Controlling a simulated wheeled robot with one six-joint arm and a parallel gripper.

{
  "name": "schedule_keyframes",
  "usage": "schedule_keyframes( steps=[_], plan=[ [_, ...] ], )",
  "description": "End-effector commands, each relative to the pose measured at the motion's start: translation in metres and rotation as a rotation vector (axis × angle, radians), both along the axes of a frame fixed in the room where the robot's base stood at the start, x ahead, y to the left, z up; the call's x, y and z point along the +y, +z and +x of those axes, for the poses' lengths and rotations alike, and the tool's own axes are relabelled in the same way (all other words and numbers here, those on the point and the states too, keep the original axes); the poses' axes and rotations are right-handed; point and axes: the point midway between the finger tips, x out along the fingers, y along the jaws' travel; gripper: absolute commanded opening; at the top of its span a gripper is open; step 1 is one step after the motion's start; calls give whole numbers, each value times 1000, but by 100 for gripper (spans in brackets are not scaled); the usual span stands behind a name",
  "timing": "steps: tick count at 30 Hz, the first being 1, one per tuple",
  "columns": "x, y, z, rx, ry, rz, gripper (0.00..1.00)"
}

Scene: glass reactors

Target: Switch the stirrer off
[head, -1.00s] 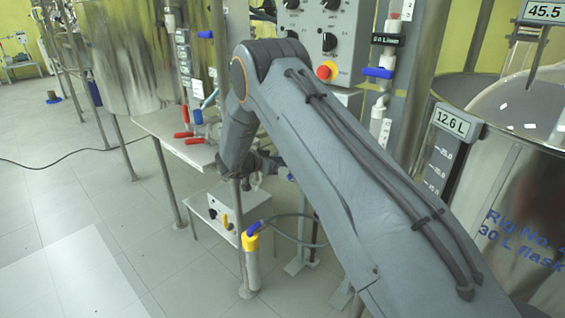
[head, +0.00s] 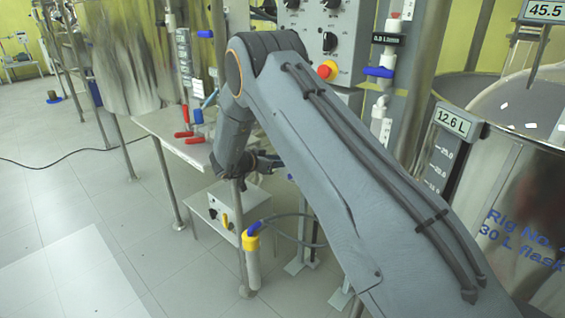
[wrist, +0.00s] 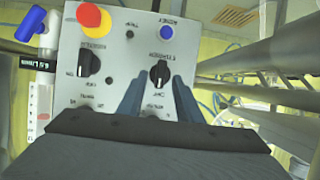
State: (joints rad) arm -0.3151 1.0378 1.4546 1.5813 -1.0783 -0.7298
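The grey control panel (wrist: 118,48) fills the middle of the wrist view, upside down. It carries black rotary knobs, one at left (wrist: 88,64) and one at right (wrist: 160,73); their labels are too small to read surely, so I cannot tell which is the stirrer's. My gripper (wrist: 160,90) is open, its two fingers apart and empty, with the right knob showing between and beyond the tips. I cannot tell that they touch it. In the head view the panel (head: 350,22) stands behind my arm, which hides the gripper's fingers.
A red-and-yellow emergency stop (wrist: 92,18) and a blue button (wrist: 166,33) sit on the panel. A blue-handled valve (head: 379,72) is just right of it. Steel rails (wrist: 240,58) run at right in the wrist view. A steel vessel (head: 490,215) stands at right.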

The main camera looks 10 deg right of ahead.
Motion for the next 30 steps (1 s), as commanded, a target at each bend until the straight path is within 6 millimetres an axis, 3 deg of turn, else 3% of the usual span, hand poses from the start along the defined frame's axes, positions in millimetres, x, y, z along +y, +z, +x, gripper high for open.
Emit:
schedule_keyframes(
  steps=[6, 12, 23, 26, 30],
  plan=[
    [29, 14, -20, 0, 2, 0, 32],
    [42, 20, -30, 2, 2, 0, 32],
    [43, 22, -31, 0, 4, 1, 32],
    [41, 31, -26, -11, 42, 20, 32],
    [40, 62, -13, -33, 196, 95, 32]
  ],
)
